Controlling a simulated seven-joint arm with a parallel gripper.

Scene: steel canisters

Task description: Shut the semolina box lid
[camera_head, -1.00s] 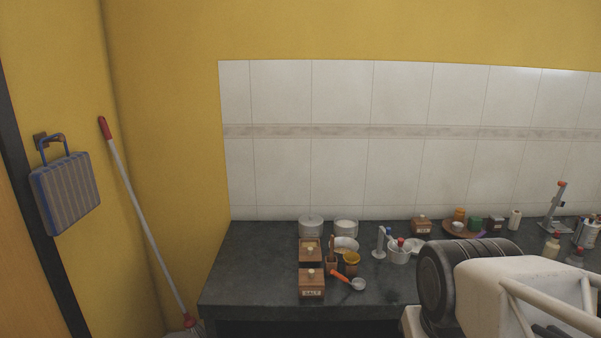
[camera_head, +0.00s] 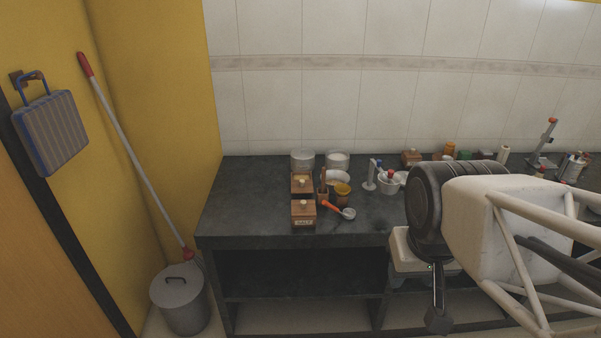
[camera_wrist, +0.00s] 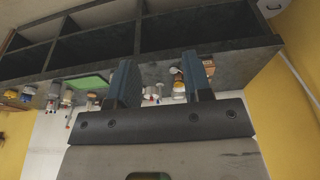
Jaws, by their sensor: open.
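Several small wooden boxes with pale knobs stand on the dark counter in the head view: a front box (camera_head: 303,215) with a label, one just behind it (camera_head: 302,184), and one farther back right (camera_head: 411,157). All appear to have lids on. I cannot read the labels surely enough to tell which is semolina; the front one seems to say SALT. My gripper is open and empty in the wrist view (camera_wrist: 162,85), its two fingers apart. It is away from the boxes; a wooden box (camera_wrist: 208,66) shows past its right finger, in an upside-down view.
Steel canisters (camera_head: 302,160), a yellow-brown cup (camera_head: 342,191), an orange-handled scoop (camera_head: 335,208) and a white holder (camera_head: 391,182) crowd around the boxes. Open shelves (camera_head: 300,272) lie below the counter. A lidded bin (camera_head: 180,298) stands on the floor at left. The counter's front left is clear.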

